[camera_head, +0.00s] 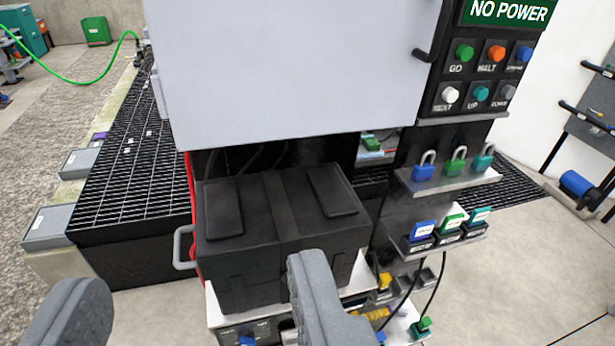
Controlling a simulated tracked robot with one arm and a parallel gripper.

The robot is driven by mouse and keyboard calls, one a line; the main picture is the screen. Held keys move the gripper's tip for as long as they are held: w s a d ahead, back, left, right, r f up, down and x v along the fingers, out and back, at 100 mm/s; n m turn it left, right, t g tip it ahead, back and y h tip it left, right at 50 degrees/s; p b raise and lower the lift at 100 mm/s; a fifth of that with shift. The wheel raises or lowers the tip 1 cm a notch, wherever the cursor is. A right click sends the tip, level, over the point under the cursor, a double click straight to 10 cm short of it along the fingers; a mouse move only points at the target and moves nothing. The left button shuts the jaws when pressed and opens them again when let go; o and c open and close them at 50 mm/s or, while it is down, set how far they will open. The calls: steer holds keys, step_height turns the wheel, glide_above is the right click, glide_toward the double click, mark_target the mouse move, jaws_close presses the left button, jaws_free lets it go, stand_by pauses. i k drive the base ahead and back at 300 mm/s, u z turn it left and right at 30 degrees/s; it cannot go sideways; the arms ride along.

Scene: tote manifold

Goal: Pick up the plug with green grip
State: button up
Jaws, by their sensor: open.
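A small green-topped piece (422,326), which looks like the plug with green grip, is at the bottom right on a white ledge (397,330). A black cable (436,285) runs down to it. Its lower part is too small to make out. My gripper (200,280) is open and empty; its two grey fingers rise from the bottom edge, well apart. The right finger is left of the green piece and apart from it in the picture.
A black case (285,225) stands ahead, below a grey panel (290,70). Blue, green and teal padlocks (456,163) sit on a shelf at right, above a shelf of tagged blocks (450,228). A yellow piece (384,282) is near the ledge.

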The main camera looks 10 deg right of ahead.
mark_target(422, 328)
steer(key=z, duration=1.25)
steer(key=k, duration=0.5)
steer(key=z, duration=0.2)
steer(key=i, duration=1.3)
steer(key=z, duration=0.15)
